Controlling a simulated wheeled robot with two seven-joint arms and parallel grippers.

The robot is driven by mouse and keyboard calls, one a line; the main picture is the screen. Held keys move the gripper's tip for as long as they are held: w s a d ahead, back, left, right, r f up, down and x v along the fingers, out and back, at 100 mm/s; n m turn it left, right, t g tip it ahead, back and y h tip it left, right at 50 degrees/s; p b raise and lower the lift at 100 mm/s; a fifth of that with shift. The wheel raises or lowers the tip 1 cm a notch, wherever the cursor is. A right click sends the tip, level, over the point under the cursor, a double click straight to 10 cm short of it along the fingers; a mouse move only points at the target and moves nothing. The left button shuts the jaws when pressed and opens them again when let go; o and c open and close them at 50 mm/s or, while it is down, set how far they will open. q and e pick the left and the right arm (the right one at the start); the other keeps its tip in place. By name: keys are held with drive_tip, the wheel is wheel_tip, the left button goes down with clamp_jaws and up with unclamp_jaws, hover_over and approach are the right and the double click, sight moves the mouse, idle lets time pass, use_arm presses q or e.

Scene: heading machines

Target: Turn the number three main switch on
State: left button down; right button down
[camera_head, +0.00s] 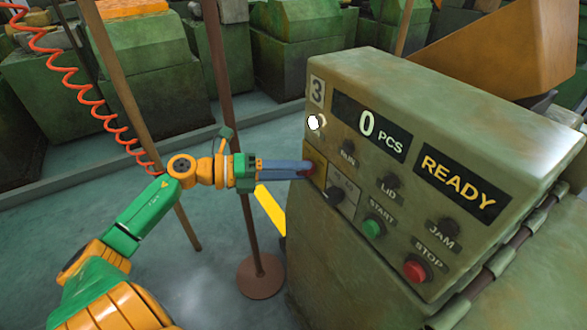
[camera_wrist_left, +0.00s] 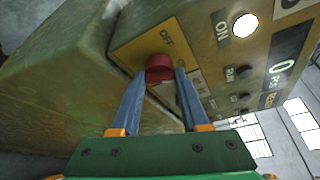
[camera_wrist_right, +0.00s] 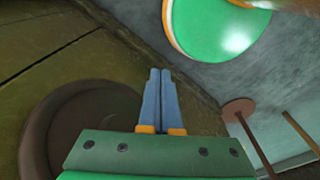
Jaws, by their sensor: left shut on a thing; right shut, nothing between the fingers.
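The green machine panel (camera_head: 400,180) bears a "3" plate (camera_head: 317,90) and a lit white lamp (camera_head: 316,122). The red main switch knob (camera_wrist_left: 160,66) sits on a yellow plate (camera_wrist_left: 150,45) in the left wrist view, with "OFF" printed beside it. An "ON" label lies beside the lit lamp (camera_wrist_left: 245,25). My left gripper (camera_head: 306,168) is shut on the red knob, one blue finger on each side; the fingers largely hide the knob in the head view. My right gripper (camera_wrist_right: 160,72) is shut and empty, seen only in the right wrist view.
A dark selector knob (camera_head: 335,194), a green start button (camera_head: 373,228) and a red stop button (camera_head: 416,271) sit close to the switch. The display (camera_head: 459,188) reads READY. A brown post on a round foot (camera_head: 261,278) stands just behind my left wrist.

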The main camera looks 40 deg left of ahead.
use_arm(q)
drive_tip(key=shift+r+m+y+p, duration=0.1)
drive_tip(key=shift+m+y+p, duration=0.6)
drive_tip(key=shift+m, duration=0.7)
drive_tip(key=shift+c, duration=2)
unclamp_jaws()
drive_tip(key=b+v, duration=0.1)
drive_tip(key=v, duration=0.6)
drive_tip(key=shift+b, duration=0.35)
drive_tip(key=shift+r, duration=0.1)
